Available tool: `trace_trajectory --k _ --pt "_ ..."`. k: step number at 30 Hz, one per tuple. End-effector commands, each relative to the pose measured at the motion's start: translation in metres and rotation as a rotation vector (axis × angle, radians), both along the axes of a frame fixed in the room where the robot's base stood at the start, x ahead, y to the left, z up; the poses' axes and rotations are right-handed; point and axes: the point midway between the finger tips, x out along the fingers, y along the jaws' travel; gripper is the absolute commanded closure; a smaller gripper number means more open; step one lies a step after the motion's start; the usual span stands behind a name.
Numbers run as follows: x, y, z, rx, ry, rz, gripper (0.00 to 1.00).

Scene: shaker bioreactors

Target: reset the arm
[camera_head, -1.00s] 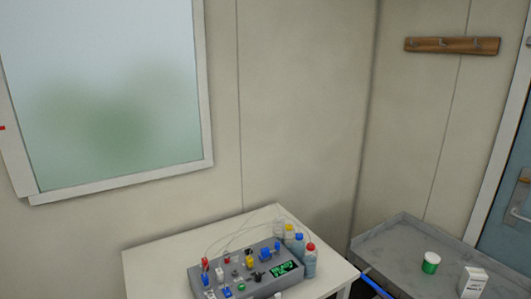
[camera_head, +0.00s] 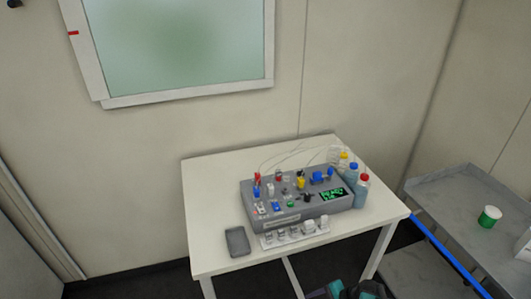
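A small dark and teal shape (camera_head: 345,290) shows at the bottom edge, right of centre. It looks like a part of my arm, but it is cut off by the frame. No gripper fingers can be made out, so my gripper is not seen here. The white table (camera_head: 215,190) stands ahead with a grey bioreactor unit (camera_head: 285,216) on it, which has a lit green display, coloured knobs and thin tubes.
Bottles with red, blue and yellow caps (camera_head: 361,192) stand at the unit's right. A white rack of small vials (camera_head: 294,234) and a dark grey flat device (camera_head: 237,242) lie in front. A grey bench (camera_head: 455,190) at right holds a green-and-white jar (camera_head: 489,216) and a white box (camera_head: 524,245).

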Motion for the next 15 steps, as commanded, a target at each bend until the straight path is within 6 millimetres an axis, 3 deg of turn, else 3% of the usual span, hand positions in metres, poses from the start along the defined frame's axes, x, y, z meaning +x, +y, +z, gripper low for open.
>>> trace_trajectory --k 6,15 --pt "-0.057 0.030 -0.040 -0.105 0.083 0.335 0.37" --pt "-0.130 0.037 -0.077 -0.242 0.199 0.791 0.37"
